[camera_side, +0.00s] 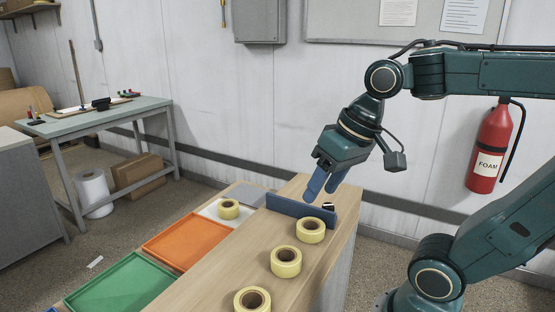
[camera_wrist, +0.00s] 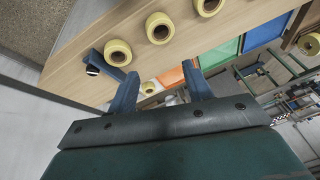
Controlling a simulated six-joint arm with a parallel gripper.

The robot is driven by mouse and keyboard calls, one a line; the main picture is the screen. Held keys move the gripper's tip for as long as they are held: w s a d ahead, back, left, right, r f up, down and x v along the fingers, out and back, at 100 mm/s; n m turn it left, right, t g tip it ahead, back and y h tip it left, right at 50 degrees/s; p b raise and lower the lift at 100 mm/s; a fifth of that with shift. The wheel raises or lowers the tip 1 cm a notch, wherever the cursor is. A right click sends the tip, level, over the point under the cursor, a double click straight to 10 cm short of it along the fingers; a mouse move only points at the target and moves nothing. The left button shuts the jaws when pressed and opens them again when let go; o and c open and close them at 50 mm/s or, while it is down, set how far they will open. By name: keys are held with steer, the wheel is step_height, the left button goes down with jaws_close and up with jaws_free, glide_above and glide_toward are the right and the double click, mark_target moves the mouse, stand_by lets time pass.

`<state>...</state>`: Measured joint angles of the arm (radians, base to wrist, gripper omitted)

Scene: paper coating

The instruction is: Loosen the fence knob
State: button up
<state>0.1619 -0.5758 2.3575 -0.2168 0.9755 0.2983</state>
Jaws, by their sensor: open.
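The blue fence (camera_side: 287,205) stands across the far end of the wooden bench. A small black-and-white knob (camera_side: 329,206) sits by the fence's right end. In the wrist view, the dark knob (camera_wrist: 92,70) lies left of my left finger, beside the fence (camera_wrist: 108,68). My gripper (camera_side: 319,195) is open and points down just above and behind the fence. In the wrist view, its two blue fingers (camera_wrist: 160,70) are spread with nothing between them. I cannot tell whether a finger touches the fence.
Several yellow tape rolls lie on the bench, one (camera_side: 310,230) close in front of the fence. Orange (camera_side: 186,243) and green (camera_side: 120,284) trays line the bench's left side, with another roll (camera_side: 228,209) on a pale tray. A fire extinguisher (camera_side: 489,148) hangs behind my arm.

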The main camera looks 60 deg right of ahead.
steer(key=w+d+m+g, duration=0.2)
steer(key=w+d+m, duration=0.2)
steer(key=d+m, duration=0.35)
steer(key=m+g, duration=0.2)
steer(key=m, duration=0.5)
glide_above(328, 205)
steer(key=f, duration=0.1)
steer(key=shift+f+h, duration=0.1)
steer(key=shift+h, duration=0.2)
steer(key=shift+f, duration=0.1)
step_height(328, 205, down, 14)
steer(key=shift+r, duration=0.2)
steer(key=c, duration=1)
steer(key=shift+o, duration=0.2)
